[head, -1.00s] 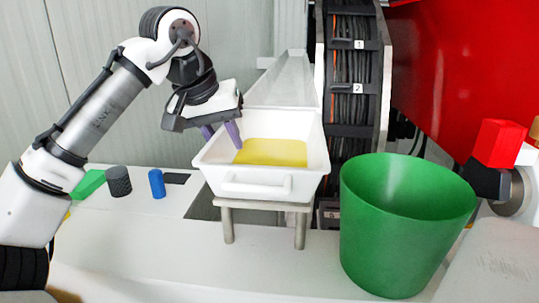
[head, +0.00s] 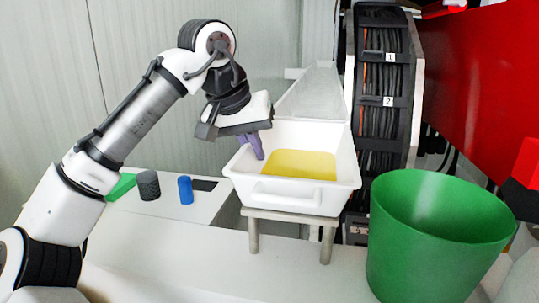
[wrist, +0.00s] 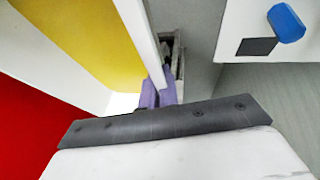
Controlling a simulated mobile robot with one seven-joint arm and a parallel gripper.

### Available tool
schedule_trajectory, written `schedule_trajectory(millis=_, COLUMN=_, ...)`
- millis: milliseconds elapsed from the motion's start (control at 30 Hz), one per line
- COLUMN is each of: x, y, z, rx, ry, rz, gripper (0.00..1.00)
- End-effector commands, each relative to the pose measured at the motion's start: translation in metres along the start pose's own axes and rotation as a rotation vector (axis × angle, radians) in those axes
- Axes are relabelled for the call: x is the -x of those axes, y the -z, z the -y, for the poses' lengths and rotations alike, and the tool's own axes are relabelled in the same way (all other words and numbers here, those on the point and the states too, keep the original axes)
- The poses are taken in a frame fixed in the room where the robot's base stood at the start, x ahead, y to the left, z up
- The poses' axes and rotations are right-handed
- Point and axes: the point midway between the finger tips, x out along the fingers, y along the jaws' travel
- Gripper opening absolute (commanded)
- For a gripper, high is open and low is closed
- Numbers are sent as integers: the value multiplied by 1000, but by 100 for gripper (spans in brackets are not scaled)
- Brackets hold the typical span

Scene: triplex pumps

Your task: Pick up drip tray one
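The white drip tray (head: 292,199), with yellow liquid or a yellow floor (head: 300,164) inside, rests level on a metal stand. It also shows in the wrist view (wrist: 146,32), where its wall runs down to my fingers. My gripper (head: 252,149) is at the tray's left wall, its purple fingers pointing down. One finger is inside the wall and the other outside, close together with the wall between them. The fingers also show in the wrist view (wrist: 159,94). Whether the tray carries the label "one" is not visible.
The metal stand (head: 326,243) is under the tray. A large green bin (head: 435,235) stands close on its right. A blue cylinder (head: 185,190) and a dark knurled cylinder (head: 148,186) stand on the white surface at left. A cable chain (head: 384,90) rises behind.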

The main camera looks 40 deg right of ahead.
Motion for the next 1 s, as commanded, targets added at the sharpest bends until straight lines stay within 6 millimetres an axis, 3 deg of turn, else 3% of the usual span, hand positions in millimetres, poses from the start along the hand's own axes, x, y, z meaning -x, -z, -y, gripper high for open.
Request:
schedule_trajectory(millis=467, x=27, y=12, z=-8, rx=-1, ry=-2, rz=-3, gripper=0)
schedule_trajectory(millis=1000, x=96, y=40, z=-26, rx=0, ry=-3, rz=-3, gripper=0)
